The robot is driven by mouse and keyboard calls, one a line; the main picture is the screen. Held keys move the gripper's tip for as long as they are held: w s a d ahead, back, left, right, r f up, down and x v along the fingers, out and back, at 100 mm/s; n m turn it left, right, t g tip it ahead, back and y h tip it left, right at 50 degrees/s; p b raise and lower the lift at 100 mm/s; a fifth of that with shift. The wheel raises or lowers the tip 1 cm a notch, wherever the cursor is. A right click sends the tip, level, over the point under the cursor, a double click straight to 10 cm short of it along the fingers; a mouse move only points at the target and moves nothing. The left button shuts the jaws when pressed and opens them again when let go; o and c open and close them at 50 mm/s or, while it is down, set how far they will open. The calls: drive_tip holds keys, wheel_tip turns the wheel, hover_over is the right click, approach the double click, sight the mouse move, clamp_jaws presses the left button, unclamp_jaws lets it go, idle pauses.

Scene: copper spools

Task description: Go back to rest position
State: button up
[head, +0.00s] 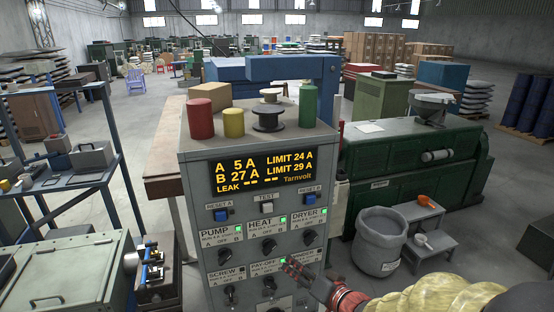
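My gripper (297,271) is in front of the lower right of a grey control cabinet (187,190). It points up and left, between the Pay-off knob (269,284) and the lower-right label, and hides part of that corner. Its fingers are small and overlap the panel, so I cannot tell if they are open, shut or touching a knob. My arm comes in from the bottom right in a pale yellow cover. The display (262,169) reads A 5 A, limit 24 A; B 27 A, limit 29 A; leak shows dashes. Green lamps show above several knobs.
On the cabinet top stand a red cylinder (200,118), a yellow one (234,122), a green one (308,104) and a dark spool (268,117). Right are a grey bucket (380,243), a step stool (432,232) and a green machine (400,165). A blue-framed shelf (75,180) stands left.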

drive_tip(key=s+d+f+n+g+h+b, duration=0.25)
drive_tip(key=s+d+f+g+h, duration=0.5)
drive_tip(key=d, duration=0.75)
drive_tip(key=s+a+f+b, duration=0.1)
drive_tip(key=s+f+b, duration=0.1)
drive_tip(key=s+b, duration=0.7)
drive_tip(key=s+a+f+b, duration=0.2)
drive_tip(key=s+b, duration=0.8)
drive_tip(key=s, duration=0.2)
drive_tip(key=shift+s+t, duration=0.15)
drive_tip(key=shift+t, duration=0.2)
drive_tip(key=shift+a+r, duration=0.1)
drive_tip(key=shift+a, duration=0.05)
